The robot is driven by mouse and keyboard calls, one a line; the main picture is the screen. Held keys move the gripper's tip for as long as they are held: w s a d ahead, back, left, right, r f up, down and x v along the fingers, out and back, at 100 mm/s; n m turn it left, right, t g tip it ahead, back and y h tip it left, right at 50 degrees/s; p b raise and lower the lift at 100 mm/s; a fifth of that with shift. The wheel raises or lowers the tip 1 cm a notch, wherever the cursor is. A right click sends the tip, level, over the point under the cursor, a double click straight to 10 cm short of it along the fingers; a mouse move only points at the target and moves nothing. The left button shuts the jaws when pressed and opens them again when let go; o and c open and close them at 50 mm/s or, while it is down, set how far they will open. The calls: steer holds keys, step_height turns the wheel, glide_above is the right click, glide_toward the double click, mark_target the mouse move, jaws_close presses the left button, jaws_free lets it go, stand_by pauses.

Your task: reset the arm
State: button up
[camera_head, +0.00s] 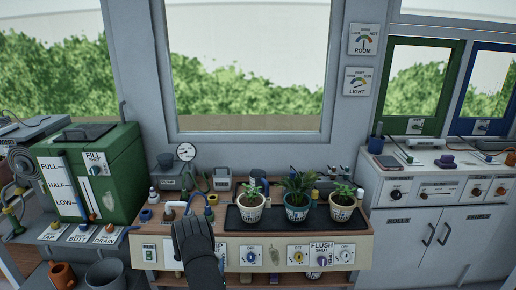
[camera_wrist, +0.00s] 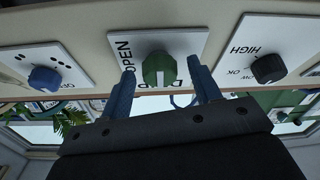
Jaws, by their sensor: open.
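My gripper (camera_wrist: 161,68) is open in the wrist view, with two blue fingers pointing at the front of a control panel. A green knob (camera_wrist: 159,69) on a white plate marked OPEN shows between the fingertips. I cannot tell whether the fingers touch it. The gripper looks empty. In the head view my dark arm reaches up to the left part of the bench front and hides part of its panel; the fingers are hard to make out there.
Beside the knob are a blue knob (camera_wrist: 44,79) at left and a black knob (camera_wrist: 269,68) marked HIGH at right. Three potted plants stand on a black tray (camera_head: 239,220). A green tank (camera_head: 112,190) stands left, a white cabinet (camera_head: 440,220) right. A window is behind.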

steer(key=m+h, duration=0.2)
steer(key=m, duration=0.3)
steer(key=shift+a, duration=0.1)
stand_by(0.4)
steer(key=n+y, duration=0.2)
steer(key=n, duration=0.3)
steer(key=n+g+y, duration=0.1)
steer(key=n, duration=0.3)
steer(key=n+y, duration=0.2)
steer(key=n, duration=0.3)
steer(key=shift+d+r+n+g+y, duration=0.1)
steer(key=shift+d+n+g+y, duration=0.2)
steer(key=shift+d, duration=0.05)
